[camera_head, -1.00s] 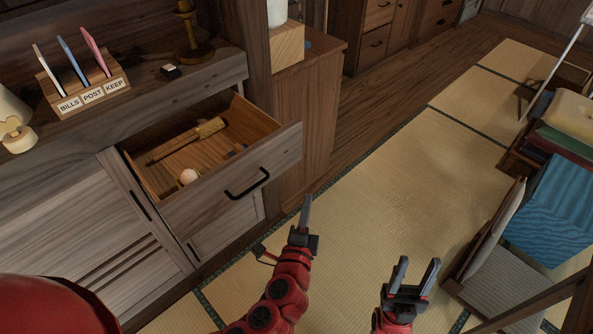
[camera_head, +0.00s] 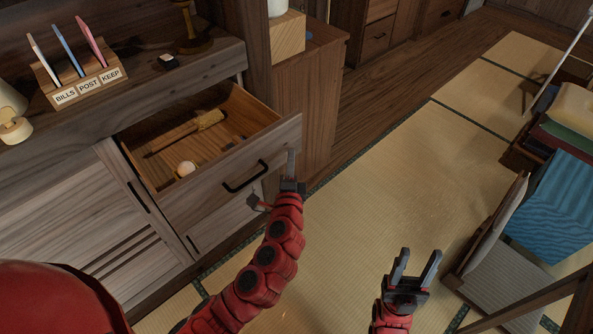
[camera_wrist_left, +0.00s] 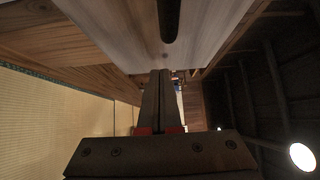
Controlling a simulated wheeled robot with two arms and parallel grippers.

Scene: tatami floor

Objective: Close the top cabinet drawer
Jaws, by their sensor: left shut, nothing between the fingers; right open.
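The top cabinet drawer (camera_head: 225,178) is pulled out, its inside showing from above. Its front carries a black handle (camera_head: 246,177). Inside lie a wooden-handled tool (camera_head: 190,131), a small round pale object (camera_head: 186,168) and some small dark items. My left gripper (camera_head: 291,165) is shut and empty, its fingertips at the right end of the drawer front. In the left wrist view the shut fingers (camera_wrist_left: 160,90) point at the drawer front (camera_wrist_left: 130,30); I cannot tell whether they touch it. My right gripper (camera_head: 415,268) is open and empty above the tatami.
On the cabinet top stand a letter rack (camera_head: 82,80) with cards, a small black item (camera_head: 168,62) and a lamp (camera_head: 12,125). A wooden side cabinet (camera_head: 308,100) is beyond the drawer. A chair (camera_head: 500,240) is at the right. The tatami between is clear.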

